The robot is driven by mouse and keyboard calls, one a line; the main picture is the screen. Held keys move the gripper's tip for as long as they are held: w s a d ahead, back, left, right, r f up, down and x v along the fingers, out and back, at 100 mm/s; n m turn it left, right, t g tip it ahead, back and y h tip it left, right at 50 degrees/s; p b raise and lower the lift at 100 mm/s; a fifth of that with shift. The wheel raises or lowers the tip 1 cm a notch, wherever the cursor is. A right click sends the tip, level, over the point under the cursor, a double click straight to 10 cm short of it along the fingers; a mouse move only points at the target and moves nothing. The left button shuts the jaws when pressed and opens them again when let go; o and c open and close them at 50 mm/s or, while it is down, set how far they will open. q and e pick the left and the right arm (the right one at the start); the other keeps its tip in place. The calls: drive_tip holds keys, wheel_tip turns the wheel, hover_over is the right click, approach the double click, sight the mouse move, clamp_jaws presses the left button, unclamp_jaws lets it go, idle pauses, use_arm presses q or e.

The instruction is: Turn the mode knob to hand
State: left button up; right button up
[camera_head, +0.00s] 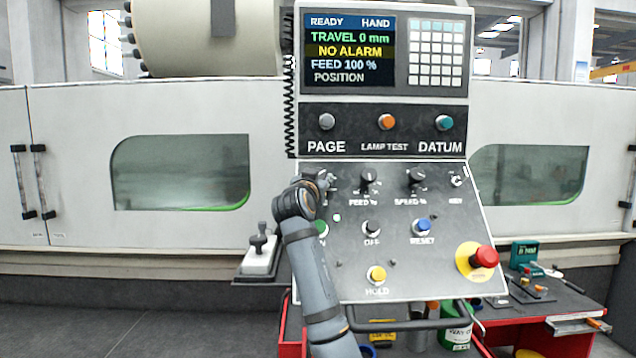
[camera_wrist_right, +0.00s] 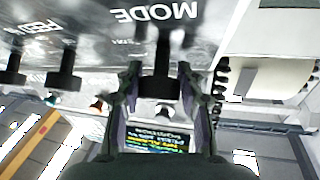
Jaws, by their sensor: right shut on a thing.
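The mode knob (camera_wrist_right: 161,87) is a black knob below the upside-down MODE label in the right wrist view. It sits between the two fingers of my right gripper (camera_wrist_right: 158,76), which is shut on it. In the head view my right gripper (camera_head: 322,183) is at the upper left of the sloped panel and hides most of this knob. The screen (camera_head: 348,50) reads READY and HAND in its top line, with TRAVEL 0 mm and NO ALARM below. My left gripper is not in view.
The feed knob (camera_head: 369,180) and speed knob (camera_head: 416,178) stand to the right on the same panel (camera_head: 330,265). Below are the OFF button (camera_head: 372,228), blue reset button (camera_head: 423,225), yellow hold button (camera_head: 376,275) and red emergency button (camera_head: 484,257). A joystick box (camera_head: 260,258) is at left.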

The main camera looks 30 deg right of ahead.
idle(0.4)
drive_tip(key=o, duration=1.2)
drive_tip(key=shift+d+f, duration=0.1)
drive_tip(key=shift+c, duration=0.2)
drive_tip(key=v, duration=1.2)
